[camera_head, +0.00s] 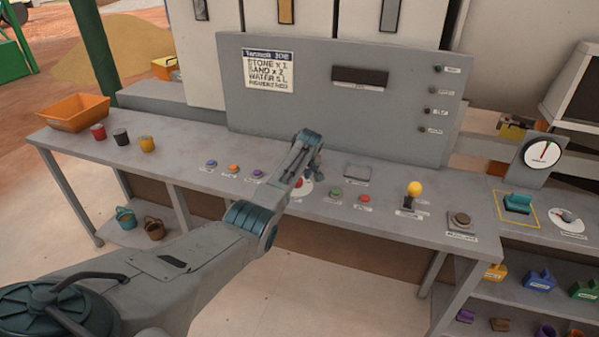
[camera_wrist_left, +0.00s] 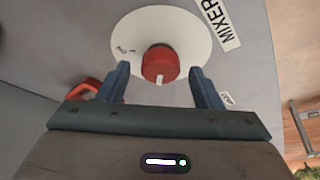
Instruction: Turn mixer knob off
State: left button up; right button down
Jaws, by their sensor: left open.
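The mixer knob (camera_wrist_left: 160,64) is red with a white pointer mark and sits on a round white plate (camera_wrist_left: 190,40) next to a label reading MIXER (camera_wrist_left: 222,24). In the head view, part of the red knob (camera_head: 300,183) shows on the grey bench, mostly behind my left gripper. My left gripper (camera_wrist_left: 160,82) is open, with one finger on each side of the knob and gaps between them and it. In the head view, my left gripper (camera_head: 312,168) is over the bench at the knob. My right gripper is not in view.
Colored push buttons (camera_head: 233,168) lie left of the knob, with green (camera_head: 336,193) and red (camera_head: 364,198) ones to its right. A yellow-topped lever (camera_head: 414,189) stands farther right. A grey panel (camera_head: 300,75) rises behind. An orange bin (camera_head: 72,112) and small cups stand at the far left.

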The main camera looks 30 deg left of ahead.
pick_arm(q)
jog(key=b+v, duration=0.1)
jog(key=v, duration=0.9)
jog(key=shift+r+b, duration=0.3)
jog(key=shift+b, duration=0.05)
